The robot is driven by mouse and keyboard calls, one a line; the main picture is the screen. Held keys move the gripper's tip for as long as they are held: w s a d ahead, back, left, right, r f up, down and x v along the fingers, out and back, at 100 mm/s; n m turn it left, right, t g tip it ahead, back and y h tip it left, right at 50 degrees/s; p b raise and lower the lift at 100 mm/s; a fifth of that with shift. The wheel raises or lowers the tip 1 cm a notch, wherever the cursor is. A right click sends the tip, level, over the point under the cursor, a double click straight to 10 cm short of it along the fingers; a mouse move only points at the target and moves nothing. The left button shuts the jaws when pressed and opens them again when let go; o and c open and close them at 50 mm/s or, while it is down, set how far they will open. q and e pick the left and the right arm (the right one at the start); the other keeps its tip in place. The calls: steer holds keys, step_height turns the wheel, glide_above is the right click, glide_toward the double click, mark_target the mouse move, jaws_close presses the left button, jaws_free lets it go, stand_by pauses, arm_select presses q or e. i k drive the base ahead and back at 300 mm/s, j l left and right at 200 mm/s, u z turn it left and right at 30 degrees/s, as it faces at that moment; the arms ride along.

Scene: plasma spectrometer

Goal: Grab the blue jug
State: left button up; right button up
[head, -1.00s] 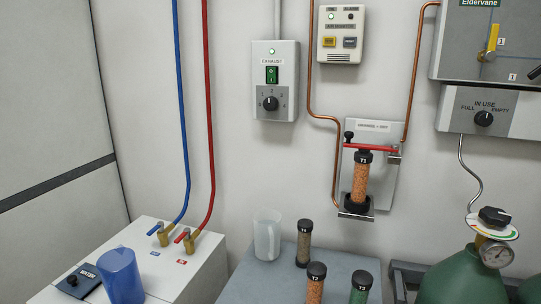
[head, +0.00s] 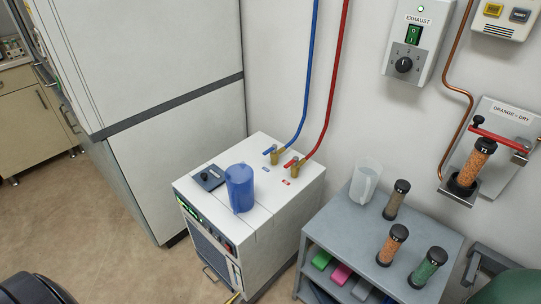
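The blue jug (head: 239,188) stands upright on top of the white cabinet unit (head: 255,230), near its front edge. It is translucent blue and nothing touches it from my side. Neither of my grippers shows in the head view, so I cannot see whether they are open or shut.
Blue and red hoses run to valves (head: 271,155) behind the jug. A dark panel (head: 209,177) lies left of it. A grey shelf unit (head: 345,235) to the right bears a clear jug (head: 365,180) and several capped tubes. The floor (head: 110,235) at left is open.

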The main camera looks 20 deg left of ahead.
mark_target(239, 178)
steer(key=i+j, duration=0.1)
steer(key=j, duration=0.55)
steer(key=i+j, duration=0.1)
steer(key=j, duration=0.5)
steer(key=i+j, duration=0.1)
steer(key=j, duration=0.55)
